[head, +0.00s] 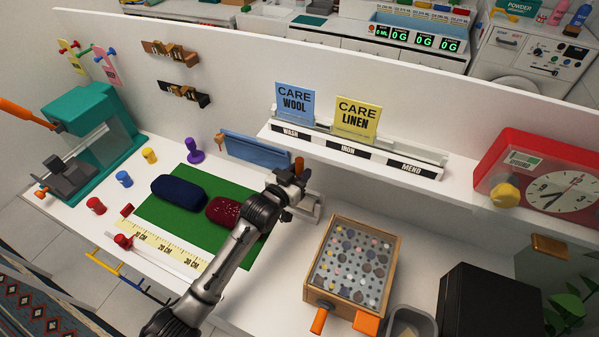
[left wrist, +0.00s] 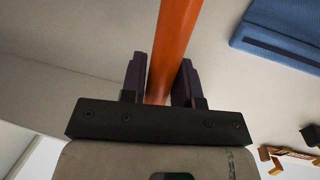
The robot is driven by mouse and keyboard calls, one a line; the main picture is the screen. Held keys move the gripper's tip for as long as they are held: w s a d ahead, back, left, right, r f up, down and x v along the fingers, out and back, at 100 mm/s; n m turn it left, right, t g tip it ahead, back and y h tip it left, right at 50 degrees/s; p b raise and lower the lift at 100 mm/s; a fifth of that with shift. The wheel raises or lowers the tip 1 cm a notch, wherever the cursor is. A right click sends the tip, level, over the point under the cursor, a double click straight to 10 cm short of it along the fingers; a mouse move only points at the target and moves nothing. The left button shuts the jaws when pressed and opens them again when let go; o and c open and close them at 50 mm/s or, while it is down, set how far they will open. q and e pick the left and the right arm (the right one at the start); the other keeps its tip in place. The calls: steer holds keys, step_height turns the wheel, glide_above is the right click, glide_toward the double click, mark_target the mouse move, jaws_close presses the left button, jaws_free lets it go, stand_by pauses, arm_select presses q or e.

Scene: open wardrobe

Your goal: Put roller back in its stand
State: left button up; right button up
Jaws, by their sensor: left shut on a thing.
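My left gripper (head: 296,178) is beside the green mat, near the back ledge. In the left wrist view its dark jaws (left wrist: 160,82) are shut on an orange handle (left wrist: 175,40), taken to be the roller's. A small orange end of the handle (head: 299,164) shows above the gripper in the head view. The rest of the roller is hidden by the gripper and arm. A pale grey piece (head: 316,209) shows just right of the gripper; I cannot tell whether it is the stand. My right gripper is not in view.
A navy pad (head: 179,191) and a dark red pad (head: 223,211) lie on the green mat (head: 158,210). A blue folded item (head: 255,150) leans at the back. A wooden tray (head: 391,252) of buttons stands right, with a red clock (head: 545,180) beyond.

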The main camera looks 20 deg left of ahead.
arm_select(q)
steer(key=o, duration=1)
steer(key=shift+f, duration=0.1)
steer(key=shift+s, duration=0.1)
steer(key=p+v, duration=0.1)
steer(key=v, duration=1)
steer(key=shift+s+a, duration=0.15)
steer(key=shift+s, duration=0.25)
